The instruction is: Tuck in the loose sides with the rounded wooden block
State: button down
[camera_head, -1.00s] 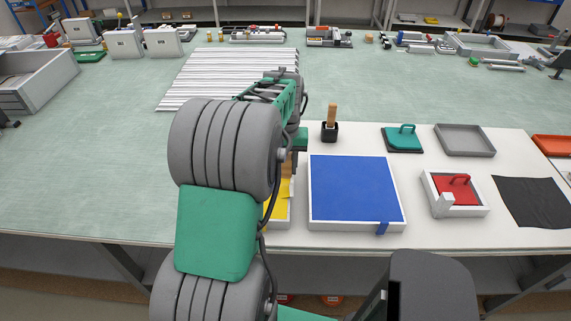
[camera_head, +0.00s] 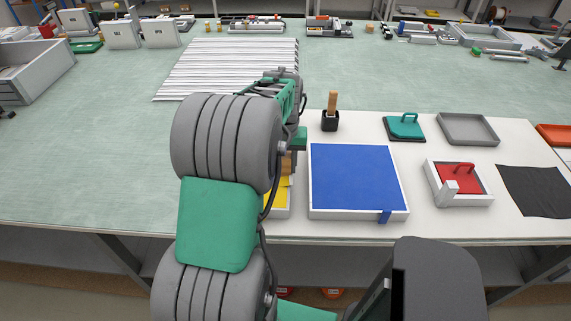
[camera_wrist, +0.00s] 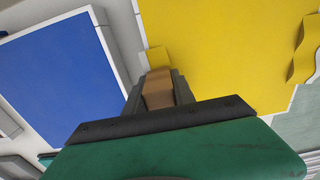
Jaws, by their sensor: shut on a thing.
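My gripper (camera_wrist: 155,95) is shut on the wooden block (camera_wrist: 158,88), which shows as a tan piece between the fingers. The block is over the near edge of the yellow sheet (camera_wrist: 220,45), beside a small yellow tab (camera_wrist: 158,57) lapping the white frame edge. I cannot tell whether the block touches the tab. Another loose, wavy yellow flap (camera_wrist: 305,50) hangs over the sheet's far right side. In the head view my arm hides most of the yellow lightbox (camera_head: 276,204) and the gripper. The blue lightbox (camera_head: 355,180) stands right of it, with a blue tab (camera_head: 385,216) over its front edge.
A wooden-handled tool (camera_head: 332,103) stands in a black holder behind the blue box. To the right are a teal handled pad (camera_head: 404,127), a grey tray (camera_head: 467,130), a white box with a red pad (camera_head: 460,180) and a black cloth (camera_head: 535,190). White slats (camera_head: 230,68) lie behind.

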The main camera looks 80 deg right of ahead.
aim_at(285, 155)
jog(key=shift+f+b, duration=0.35)
jog(key=shift+f, duration=0.25)
dwell(0.8)
notch_tip(285, 155, up, 7)
jog(key=p, duration=0.5)
jog(key=shift+r, duration=0.1)
